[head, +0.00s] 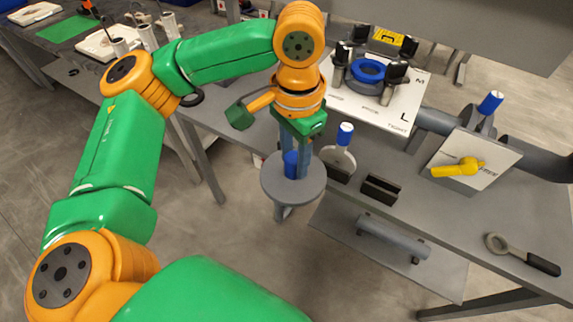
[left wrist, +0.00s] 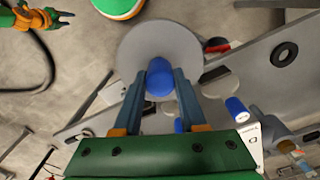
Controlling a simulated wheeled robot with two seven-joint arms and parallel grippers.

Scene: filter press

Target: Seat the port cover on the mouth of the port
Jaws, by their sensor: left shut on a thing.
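The port cover (head: 307,190) is a flat grey disc with a blue knob (head: 290,163). My left gripper (head: 294,165) is shut on this knob and holds the disc roughly level near the bench's left edge. In the left wrist view the knob (left wrist: 159,77) sits between the fingertips, with the disc (left wrist: 135,45) beyond. A grey stub shows below the disc; I cannot tell what it belongs to. A blue ring (head: 368,71) among dark clamps sits on a white plate behind; I cannot tell whether it is the port's mouth. My right gripper (left wrist: 63,18) looks open and empty, far off.
A blue-topped handle (head: 345,134) and a dark block (head: 380,189) stand on the bench close right of the disc. Farther right are a yellow-handled valve (head: 458,168) and a ring wrench (head: 522,254). The bench front between them is clear.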

